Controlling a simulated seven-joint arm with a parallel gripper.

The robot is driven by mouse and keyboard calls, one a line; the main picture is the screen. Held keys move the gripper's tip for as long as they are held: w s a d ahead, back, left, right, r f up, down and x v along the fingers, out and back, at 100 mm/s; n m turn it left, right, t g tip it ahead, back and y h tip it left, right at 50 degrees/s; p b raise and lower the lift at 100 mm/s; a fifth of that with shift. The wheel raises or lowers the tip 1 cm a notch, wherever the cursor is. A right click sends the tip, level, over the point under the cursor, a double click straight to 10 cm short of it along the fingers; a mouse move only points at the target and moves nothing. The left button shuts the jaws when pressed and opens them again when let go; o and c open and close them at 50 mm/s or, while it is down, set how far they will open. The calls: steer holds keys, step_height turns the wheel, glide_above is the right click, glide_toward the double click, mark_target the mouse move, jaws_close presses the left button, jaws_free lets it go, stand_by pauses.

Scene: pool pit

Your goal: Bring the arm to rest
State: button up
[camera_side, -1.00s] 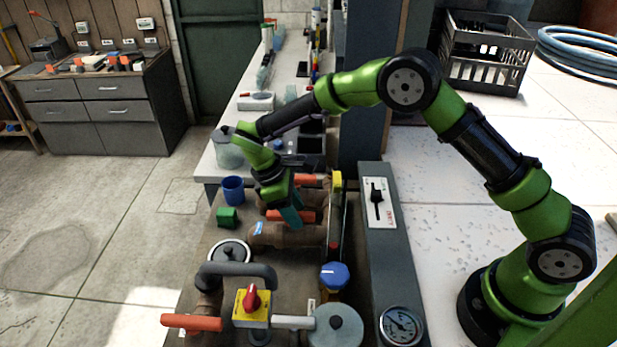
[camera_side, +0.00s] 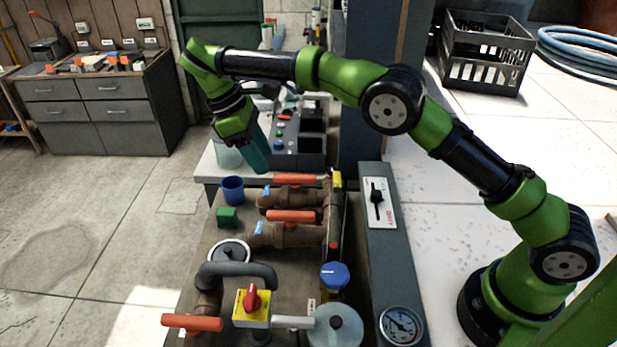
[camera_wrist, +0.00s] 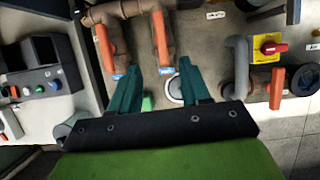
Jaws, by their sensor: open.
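My green arm reaches out from the right in the side view. My gripper (camera_side: 257,158) hangs in the air above the far end of the pipe bench, in front of the control box, with teal fingers pointing down. In the wrist view my gripper (camera_wrist: 158,84) has its two teal fingers spread apart, with nothing held between them. A green cube (camera_side: 227,217) stands on the bench below, beside a blue cup (camera_side: 233,189). The cube shows partly between the fingers in the wrist view (camera_wrist: 147,103).
Orange-handled pipes (camera_side: 290,196), a red-and-yellow switch (camera_side: 251,305), a blue knob (camera_side: 334,275) and a gauge (camera_side: 401,325) crowd the bench. A control box (camera_side: 300,135) stands on the white table behind. A black crate (camera_side: 487,52) stands at the back right. Open floor lies at left.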

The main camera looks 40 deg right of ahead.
steer(key=shift+a+r, duration=0.1)
steer(key=shift+r, duration=0.15)
steer(key=s+d+r+m+t+y, duration=0.1)
steer(key=s+d+r+m+t, duration=0.1)
steer(key=s, duration=0.6)
steer(key=s+d+r+m+t+y, duration=0.2)
steer(key=s+d+r+m+t, duration=0.1)
steer(key=s+d+m+t, duration=0.2)
steer(key=s+d+r+m+t+y, duration=0.2)
steer(key=s+d+m, duration=0.4)
steer(key=s, duration=0.5)
steer(key=shift+s+d+r+t, duration=0.3)
steer(key=shift+s+r+t, duration=0.1)
steer(key=shift+t, duration=0.3)
steer(key=shift+c, duration=0.4)
